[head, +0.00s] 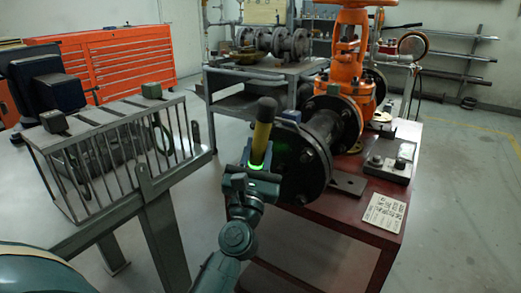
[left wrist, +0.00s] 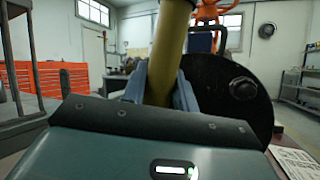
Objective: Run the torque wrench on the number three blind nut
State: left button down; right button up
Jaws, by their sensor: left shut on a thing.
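My left gripper (head: 258,167) is shut on a yellow handle with a dark end, which looks like the torque wrench (head: 261,135). The wrench stands nearly upright just left of the black blind flange (head: 308,168). In the left wrist view the yellow wrench shaft (left wrist: 169,50) rises between the fingers (left wrist: 160,92), in front of the black flange (left wrist: 228,62). A nut (left wrist: 243,88) shows on the flange face there. The wrench's working end is not clearly seen. I cannot tell which nut is number three. My right gripper is not in view.
The orange gate valve (head: 351,72) stands on a dark red table (head: 340,220) with a placard (head: 384,211) and a small metal block tool. A barred grey rack (head: 110,150) is at left. Orange drawers (head: 110,60) and a grey bench (head: 225,95) stand behind. Floor at right is clear.

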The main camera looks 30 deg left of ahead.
pick_arm(q)
jog(key=shift+s+d+f, duration=0.1)
jog(key=shift+s+d, duration=0.05)
jog(key=shift+s, duration=1.9)
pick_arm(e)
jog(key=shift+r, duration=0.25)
pick_arm(q)
jog(key=shift+s, duration=0.1)
